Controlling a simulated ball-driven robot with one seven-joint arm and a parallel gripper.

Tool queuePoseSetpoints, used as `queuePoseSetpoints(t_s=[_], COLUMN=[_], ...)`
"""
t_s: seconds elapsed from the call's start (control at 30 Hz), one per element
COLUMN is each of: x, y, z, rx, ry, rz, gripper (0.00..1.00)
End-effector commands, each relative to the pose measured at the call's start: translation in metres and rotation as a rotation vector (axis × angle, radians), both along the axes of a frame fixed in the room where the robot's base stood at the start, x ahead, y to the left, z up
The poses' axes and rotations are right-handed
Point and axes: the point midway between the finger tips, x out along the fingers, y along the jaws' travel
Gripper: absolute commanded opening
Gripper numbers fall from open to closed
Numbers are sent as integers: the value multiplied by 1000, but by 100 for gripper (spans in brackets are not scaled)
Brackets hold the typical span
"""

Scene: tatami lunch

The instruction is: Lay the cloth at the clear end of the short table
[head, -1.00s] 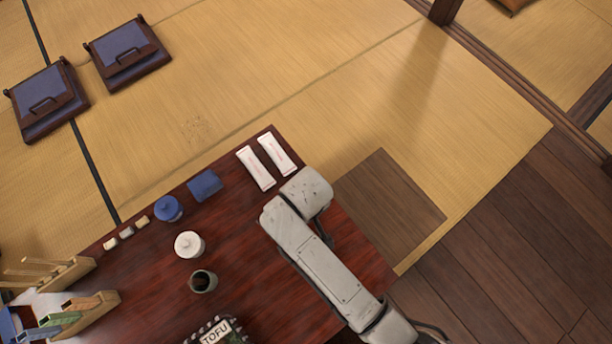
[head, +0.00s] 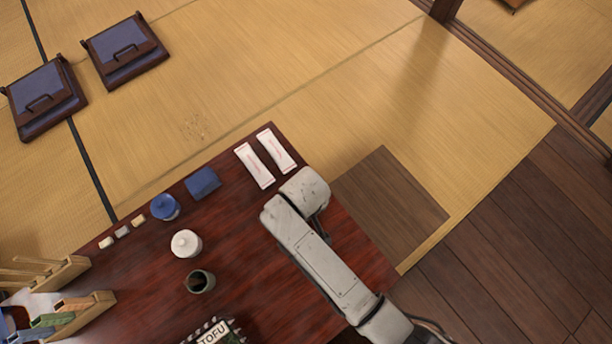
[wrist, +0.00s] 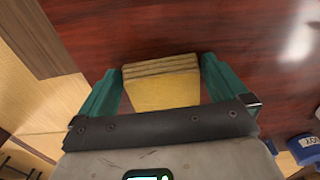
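A thick folded yellow cloth (wrist: 162,92) shows in the wrist view, its stacked layers at the far edge. My gripper (wrist: 161,72) has a teal finger against each side of it and appears shut on it. The dark red wooden short table (head: 250,225) lies beneath; I cannot tell whether the cloth touches it. In the head view my arm reaches over the table's right part and hides the gripper and the cloth. The bare tabletop (wrist: 150,28) shows beyond the fingers in the wrist view.
Two white wrapped packets (head: 254,165) (head: 277,150) lie near the far corner. Wooden racks (head: 80,312) are at the left.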

Motion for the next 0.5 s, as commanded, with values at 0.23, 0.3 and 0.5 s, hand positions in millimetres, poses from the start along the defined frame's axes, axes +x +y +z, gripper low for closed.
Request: queuePoseSetpoints(t_s=[0.23, 0.3, 0.5], x=[0, 0, 0], y=[0, 0, 0], z=[14, 26, 69], rx=[1, 1, 1], ry=[-2, -2, -2], rz=[0, 0, 0], gripper=[100, 100, 100])
